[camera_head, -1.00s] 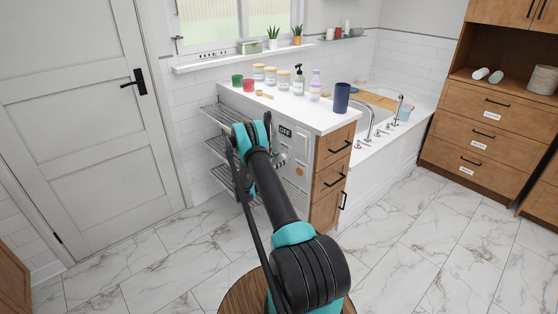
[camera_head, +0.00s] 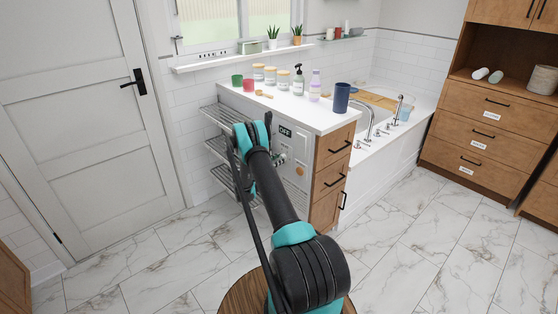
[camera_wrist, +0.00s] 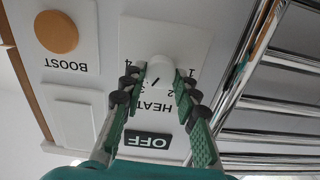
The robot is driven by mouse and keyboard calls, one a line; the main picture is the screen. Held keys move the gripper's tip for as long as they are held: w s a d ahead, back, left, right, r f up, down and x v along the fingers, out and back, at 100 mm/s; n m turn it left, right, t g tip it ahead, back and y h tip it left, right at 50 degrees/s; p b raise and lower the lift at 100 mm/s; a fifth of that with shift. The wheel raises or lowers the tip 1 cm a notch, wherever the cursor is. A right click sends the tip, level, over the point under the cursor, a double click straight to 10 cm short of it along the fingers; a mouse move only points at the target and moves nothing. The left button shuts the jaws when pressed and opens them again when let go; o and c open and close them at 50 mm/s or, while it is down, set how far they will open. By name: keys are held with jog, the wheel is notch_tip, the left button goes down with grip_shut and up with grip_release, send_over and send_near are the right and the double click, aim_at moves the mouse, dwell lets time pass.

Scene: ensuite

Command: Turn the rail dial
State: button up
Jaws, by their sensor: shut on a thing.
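The rail dial (camera_wrist: 159,69) is a round white knob on a white plate marked HEAT with numbers around it, upside down in the wrist view. A dark pointer line shows on it, pointing toward the 2 and 3 side. My gripper (camera_wrist: 159,77) has one green-padded finger on each side of the dial and is shut on it. A dark display (camera_wrist: 148,141) beside the plate reads OFF; it also shows in the head view (camera_head: 285,132). In the head view my arm reaches to the panel on the cabinet's side and largely hides the dial.
A round orange BOOST button (camera_wrist: 57,31) is on the same panel. Chrome towel rails (camera_wrist: 275,105) run close beside the panel. Jars and bottles stand on the white countertop (camera_head: 318,119) above. The marble floor to the right is clear.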

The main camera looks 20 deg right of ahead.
jog(key=n, duration=0.5)
jog(key=shift+w+n, duration=0.1)
jog(key=shift+n, duration=0.2)
jog(key=n, duration=0.5)
jog(key=shift+a+f+n, duration=0.1)
jog(key=shift+n, duration=0.3)
jog(key=o, duration=1.2)
jog(key=shift+c, duration=0.2)
jog(key=v, duration=1.2)
